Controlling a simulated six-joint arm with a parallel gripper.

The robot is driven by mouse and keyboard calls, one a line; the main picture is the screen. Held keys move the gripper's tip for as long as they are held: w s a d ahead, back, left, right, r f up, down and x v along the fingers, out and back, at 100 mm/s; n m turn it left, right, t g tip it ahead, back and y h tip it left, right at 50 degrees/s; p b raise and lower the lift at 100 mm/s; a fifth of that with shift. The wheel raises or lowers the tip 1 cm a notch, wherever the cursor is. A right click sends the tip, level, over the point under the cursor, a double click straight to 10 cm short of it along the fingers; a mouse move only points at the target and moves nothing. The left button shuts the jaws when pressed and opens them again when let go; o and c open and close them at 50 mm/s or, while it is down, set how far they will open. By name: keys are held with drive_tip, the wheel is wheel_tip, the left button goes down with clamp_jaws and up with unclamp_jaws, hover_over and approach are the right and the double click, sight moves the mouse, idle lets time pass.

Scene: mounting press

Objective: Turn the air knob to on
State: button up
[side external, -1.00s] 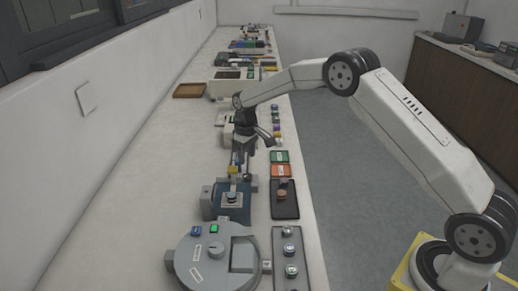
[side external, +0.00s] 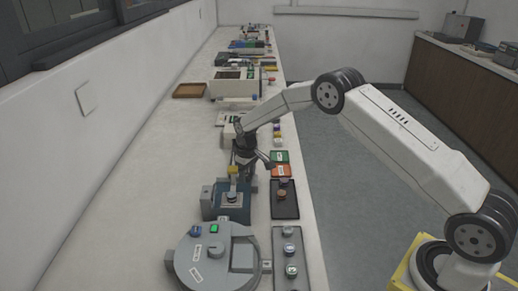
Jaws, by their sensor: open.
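My gripper (side external: 246,176) points down at the blue-grey press (side external: 228,207), just behind its top in the picture. It is open, though its fingertips are small and partly lost against the dark parts there. A small yellow part (side external: 233,169) shows close to the left of the fingers. A round blue-topped piece (side external: 232,197) sits on the press. I cannot make out the air knob for certain; it is too small or hidden by my gripper. I cannot tell whether the gripper touches anything.
A round grey machine (side external: 213,258) with blue and green buttons stands in front. The bench's left side is clear.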

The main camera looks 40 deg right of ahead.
clamp_jaws()
drive_tip(key=shift+m, duration=0.5)
drive_tip(key=m, duration=1.3)
idle(0.4)
